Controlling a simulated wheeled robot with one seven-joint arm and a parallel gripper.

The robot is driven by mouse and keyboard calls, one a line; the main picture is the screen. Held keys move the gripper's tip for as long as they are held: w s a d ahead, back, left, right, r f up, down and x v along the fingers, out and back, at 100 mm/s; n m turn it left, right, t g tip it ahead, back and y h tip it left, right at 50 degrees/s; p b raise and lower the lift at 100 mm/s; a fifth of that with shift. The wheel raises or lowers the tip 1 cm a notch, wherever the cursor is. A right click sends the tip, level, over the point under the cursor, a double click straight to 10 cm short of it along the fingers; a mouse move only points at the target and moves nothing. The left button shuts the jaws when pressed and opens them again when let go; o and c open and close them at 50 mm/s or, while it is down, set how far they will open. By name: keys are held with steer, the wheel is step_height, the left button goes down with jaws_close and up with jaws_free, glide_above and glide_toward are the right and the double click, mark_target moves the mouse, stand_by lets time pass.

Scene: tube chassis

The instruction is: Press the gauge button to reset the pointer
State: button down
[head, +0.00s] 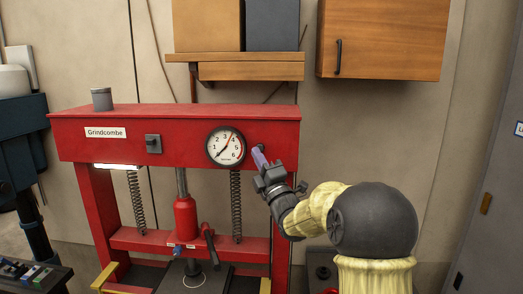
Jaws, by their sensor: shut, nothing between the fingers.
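A round white-faced gauge (226,147) with a dark rim sits on the red beam of the press. Its numbers run round the face; a dark pointer points to the lower left and an orange-red one points to the upper right. A small dark button (262,147) is on the beam just right of the gauge, partly hidden by my fingers. My gripper (257,152) is shut and empty, with its purple fingertips at the button. I cannot tell whether they touch it.
A shelf with boxes (250,70) and a wooden cabinet (385,40) hang above. The wall right of the press is clear.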

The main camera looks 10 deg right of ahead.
steer(key=shift+d, duration=0.4)
steer(key=shift+d, duration=0.1)
steer(key=shift+w, duration=0.2)
steer(key=shift+w+d+r+b, duration=0.1)
steer(key=shift+w+d+b, duration=0.15)
steer(key=shift+d+b, duration=0.3)
stand_by(0.7)
